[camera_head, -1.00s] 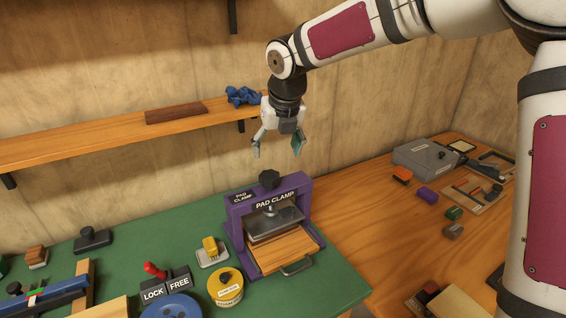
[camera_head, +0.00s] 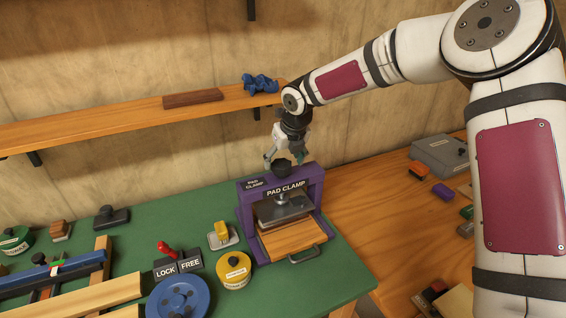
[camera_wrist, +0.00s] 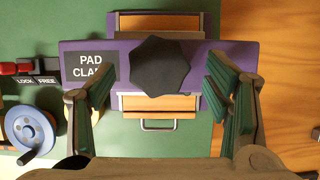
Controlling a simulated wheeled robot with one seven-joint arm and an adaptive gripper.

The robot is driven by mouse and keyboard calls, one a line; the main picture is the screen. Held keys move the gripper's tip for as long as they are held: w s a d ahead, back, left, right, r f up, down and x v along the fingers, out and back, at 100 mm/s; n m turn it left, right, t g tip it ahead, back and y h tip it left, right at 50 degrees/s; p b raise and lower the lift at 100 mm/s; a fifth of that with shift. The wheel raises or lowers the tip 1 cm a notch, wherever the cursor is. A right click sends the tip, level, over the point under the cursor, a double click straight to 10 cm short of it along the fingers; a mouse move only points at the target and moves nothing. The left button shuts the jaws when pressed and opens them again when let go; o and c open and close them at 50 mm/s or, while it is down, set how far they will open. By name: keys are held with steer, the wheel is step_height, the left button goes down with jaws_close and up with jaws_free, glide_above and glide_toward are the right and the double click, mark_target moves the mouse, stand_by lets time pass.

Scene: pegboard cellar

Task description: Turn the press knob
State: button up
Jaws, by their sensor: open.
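The press is a purple frame (camera_head: 246,207) labelled PAD CLAMP, standing on the green mat. Its black lobed knob (camera_head: 283,169) sits on top of the frame, and a grey pressure plate hangs inside above a wooden drawer board (camera_head: 290,238) with a metal handle. My gripper (camera_head: 284,160) is just above the knob, pointing down, with its fingers open. In the wrist view the knob (camera_wrist: 161,67) lies between and a little beyond the two green-padded fingers (camera_wrist: 163,103), which are apart from it on both sides.
A red-handled LOCK/FREE lever (camera_head: 169,250), a blue wheel (camera_head: 180,298), a yellow round tin (camera_head: 234,270) and a yellow-handled stamp (camera_head: 222,233) are left of the press. A wooden shelf (camera_head: 120,115) runs along the wall behind.

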steer(key=shift+x, duration=0.85)
steer(key=shift+c, duration=0.2)
steer(key=c, duration=1.1)
steer(key=shift+m, duration=0.3)
